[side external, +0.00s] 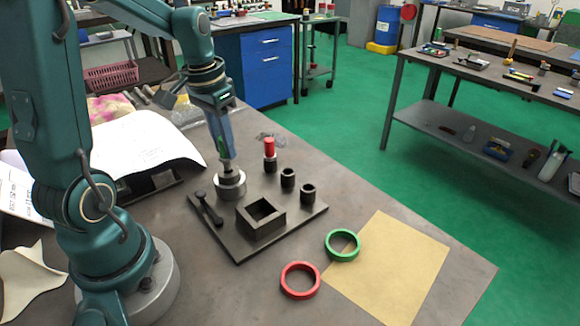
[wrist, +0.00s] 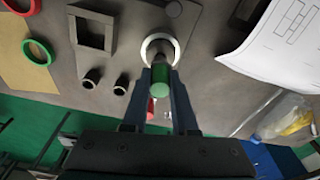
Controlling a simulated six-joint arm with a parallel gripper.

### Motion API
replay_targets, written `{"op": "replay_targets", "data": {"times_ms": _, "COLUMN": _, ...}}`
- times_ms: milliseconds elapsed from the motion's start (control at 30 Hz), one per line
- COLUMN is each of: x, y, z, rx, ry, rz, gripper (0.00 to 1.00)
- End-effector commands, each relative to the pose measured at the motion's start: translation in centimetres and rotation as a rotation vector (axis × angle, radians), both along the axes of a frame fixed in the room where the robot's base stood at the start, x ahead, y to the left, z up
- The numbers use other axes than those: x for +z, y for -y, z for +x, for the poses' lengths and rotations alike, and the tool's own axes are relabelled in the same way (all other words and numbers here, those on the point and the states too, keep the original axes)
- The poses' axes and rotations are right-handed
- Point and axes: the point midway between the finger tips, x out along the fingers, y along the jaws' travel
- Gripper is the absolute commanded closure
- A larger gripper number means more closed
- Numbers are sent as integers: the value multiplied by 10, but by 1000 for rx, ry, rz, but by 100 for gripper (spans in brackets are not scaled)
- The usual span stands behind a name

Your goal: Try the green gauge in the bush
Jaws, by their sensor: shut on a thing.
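The green gauge (wrist: 161,80) is between the two fingers of my gripper (wrist: 160,95), its green handle facing the wrist camera. In the side view my gripper (side external: 225,158) is shut on it and stands upright over the round grey metal chuck with the bush (side external: 231,187). The pale bush ring (wrist: 148,48) shows just past the gauge in the wrist view. The gauge's lower end is at the bush's mouth; how deep it sits I cannot tell. A red gauge (side external: 269,147) stands upright in a dark holder on the same plate.
The dark base plate (side external: 240,252) also carries a black lever (side external: 206,208), an open square box (side external: 252,226) and two empty round holders (side external: 287,179). A green ring (side external: 343,258) and a red ring (side external: 287,288) lie at the front, near a tan sheet (side external: 400,260).

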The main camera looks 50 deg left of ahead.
Motion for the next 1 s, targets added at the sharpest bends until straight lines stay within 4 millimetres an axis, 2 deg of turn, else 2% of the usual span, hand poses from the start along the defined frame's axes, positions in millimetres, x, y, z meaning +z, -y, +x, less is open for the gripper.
{"op": "replay_targets", "data": {"times_ms": 1000, "x": -19, "y": 0, "z": 0, "rx": 0, "ry": -1, "rz": -1, "gripper": 100}}
